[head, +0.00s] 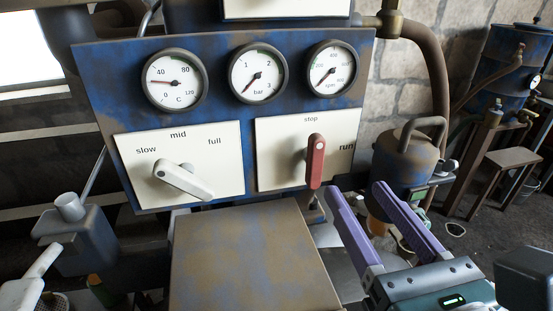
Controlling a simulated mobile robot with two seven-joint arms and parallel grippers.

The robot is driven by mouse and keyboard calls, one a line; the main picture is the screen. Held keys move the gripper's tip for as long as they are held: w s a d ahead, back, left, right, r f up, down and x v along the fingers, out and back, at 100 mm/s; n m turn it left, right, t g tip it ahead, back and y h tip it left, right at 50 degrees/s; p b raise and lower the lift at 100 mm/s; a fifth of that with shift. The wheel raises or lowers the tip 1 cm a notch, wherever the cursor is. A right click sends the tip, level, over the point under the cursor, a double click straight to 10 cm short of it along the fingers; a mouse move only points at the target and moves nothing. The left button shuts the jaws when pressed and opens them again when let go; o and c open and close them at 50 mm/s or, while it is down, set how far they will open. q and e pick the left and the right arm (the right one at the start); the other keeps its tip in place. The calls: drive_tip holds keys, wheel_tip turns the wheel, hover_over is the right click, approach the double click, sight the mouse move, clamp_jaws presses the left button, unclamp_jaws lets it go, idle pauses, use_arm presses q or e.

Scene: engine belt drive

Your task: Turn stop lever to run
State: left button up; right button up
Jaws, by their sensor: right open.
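The red stop lever (315,162) stands upright on the right white plate (275,140) of the blue panel. The word "stop" is printed just above it and "run" to its right. My right gripper (356,190) is at the lower right with its two purple fingers spread and nothing between them. Its fingertips are just below and right of the lever, apart from it as far as I can see.
Three round gauges (258,73) sit along the panel's top. A white lever (182,181) is on the left plate marked slow, mid, full. A rusty blue box (250,262) stands below the panel. A blue canister (405,160) with a handle is right of the panel, near my fingers.

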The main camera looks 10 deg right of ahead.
sight(318, 159)
drive_tip(key=shift+n+y, duration=0.3)
drive_tip(key=shift+n, duration=0.3)
drive_tip(key=w, duration=0.6)
drive_tip(key=w+a+f, duration=0.1)
drive_tip(key=w, duration=0.2)
drive_tip(key=shift+w+a, duration=0.1)
drive_tip(key=shift+w, duration=0.3)
drive_tip(key=shift+c, duration=0.2)
clamp_jaws()
